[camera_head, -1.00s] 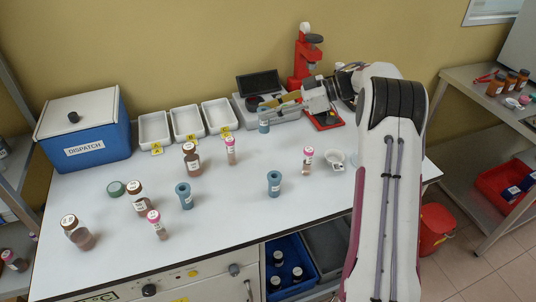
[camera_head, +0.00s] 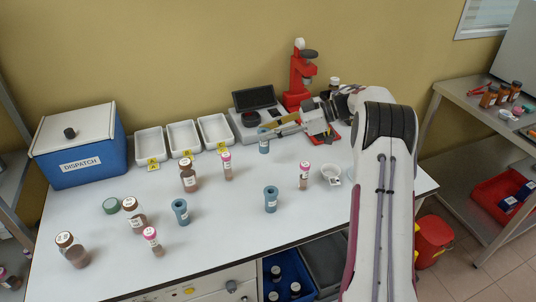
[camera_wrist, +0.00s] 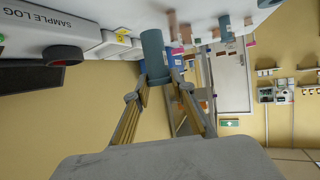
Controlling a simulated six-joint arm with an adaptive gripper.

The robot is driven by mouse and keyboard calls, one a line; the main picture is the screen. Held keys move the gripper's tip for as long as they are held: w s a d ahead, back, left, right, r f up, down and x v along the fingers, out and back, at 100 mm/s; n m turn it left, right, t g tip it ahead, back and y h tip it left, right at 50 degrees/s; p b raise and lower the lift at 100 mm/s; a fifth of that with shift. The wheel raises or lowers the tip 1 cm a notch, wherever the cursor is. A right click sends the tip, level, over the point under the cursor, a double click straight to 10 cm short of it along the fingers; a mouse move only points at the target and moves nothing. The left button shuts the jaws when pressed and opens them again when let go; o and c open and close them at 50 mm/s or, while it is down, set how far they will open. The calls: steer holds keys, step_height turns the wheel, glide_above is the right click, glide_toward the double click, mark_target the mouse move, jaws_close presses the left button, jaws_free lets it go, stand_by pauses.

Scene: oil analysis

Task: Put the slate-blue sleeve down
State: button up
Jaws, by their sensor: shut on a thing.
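My gripper (camera_head: 272,134) is shut on a slate-blue sleeve (camera_head: 264,146), in front of the scale at the back of the bench. The sleeve is roughly upright and has a pale label. In the wrist view the sleeve (camera_wrist: 154,55) sits between the two fingertips (camera_wrist: 158,84). I cannot tell whether its base touches the bench (camera_head: 230,235). Two similar blue sleeves stand on the bench, one at centre (camera_head: 271,201) and one farther left (camera_head: 181,213).
The scale (camera_head: 252,128) and a red stand (camera_head: 300,78) are behind the sleeve. White trays (camera_head: 216,130) line the back, beside the blue dispatch box (camera_head: 85,160). A pink-capped vial (camera_head: 303,176) and a white dish (camera_head: 331,174) stand to the right. Bench is clear just before the held sleeve.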

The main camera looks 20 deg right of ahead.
steer(key=shift+f, duration=1.85)
steer(key=shift+f, duration=1.9)
steer(key=shift+f, duration=0.1)
steer(key=o, duration=1.1)
steer(key=shift+c, duration=0.2)
steer(key=shift+s+d+r, duration=0.1)
steer(key=shift+d+r, duration=0.1)
steer(key=v, duration=1.1)
steer(key=shift+d, duration=0.25)
